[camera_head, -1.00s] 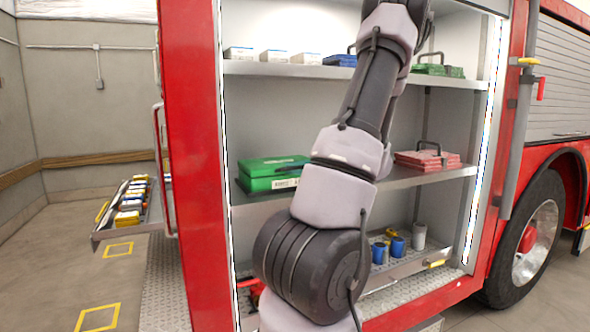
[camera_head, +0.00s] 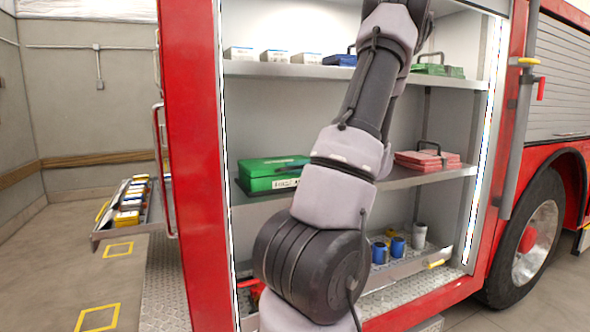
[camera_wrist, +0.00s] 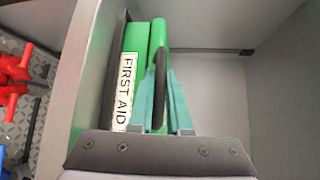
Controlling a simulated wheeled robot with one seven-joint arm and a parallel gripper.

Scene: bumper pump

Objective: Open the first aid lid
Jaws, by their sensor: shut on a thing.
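The green first aid box (camera_head: 270,174) sits on the middle shelf, partly hidden behind my arm in the head view. Its lid looks down there. In the wrist view the white FIRST AID label (camera_wrist: 123,90) shows on the box's front. The green lid (camera_wrist: 158,35) lies beside that front part, with a dark handle (camera_wrist: 160,75) at its near edge. My gripper (camera_wrist: 161,85) has its two teal fingers on either side of the dark handle and is shut on it. My gripper is hidden in the head view.
Red boxes (camera_head: 428,160) sit to the right on the same shelf (camera_head: 405,177). White boxes (camera_head: 274,56) and a blue case (camera_head: 340,60) stand on the shelf above. Blue cups (camera_head: 379,253) stand below. A red cabinet post (camera_head: 190,170) bounds the left side.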

